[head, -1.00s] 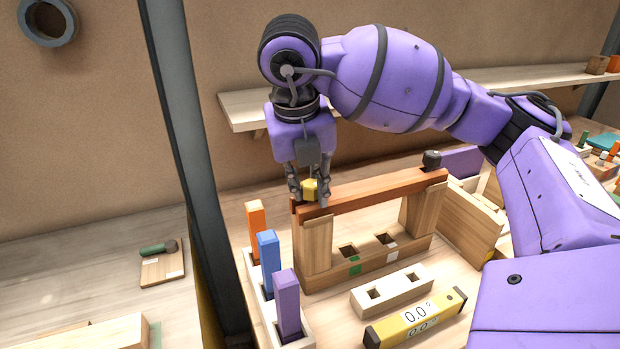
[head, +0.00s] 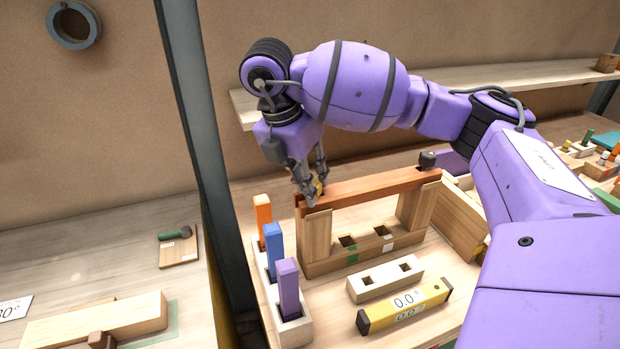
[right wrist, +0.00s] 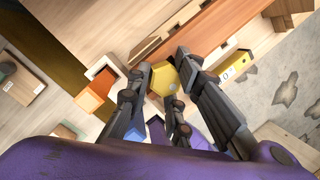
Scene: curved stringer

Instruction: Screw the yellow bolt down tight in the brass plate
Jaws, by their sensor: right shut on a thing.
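My right gripper (head: 312,192) is shut on the yellow bolt (head: 320,187) at the left end of a red-brown wooden beam (head: 375,185). In the right wrist view, the faceted yellow head (right wrist: 162,80) sits between the dark fingers of that gripper (right wrist: 161,68), beside the beam (right wrist: 215,38). In the head view the fingers cover most of the bolt. The brass plate cannot be made out; whether the bolt head touches it is hidden. My left gripper is not in view.
The beam rests on two wooden posts (head: 317,238), with a black knob (head: 428,159) at its right end. Orange, blue and purple (head: 288,287) blocks stand in a holder at left. A pale two-hole block (head: 385,279) and a yellow level (head: 404,306) lie in front.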

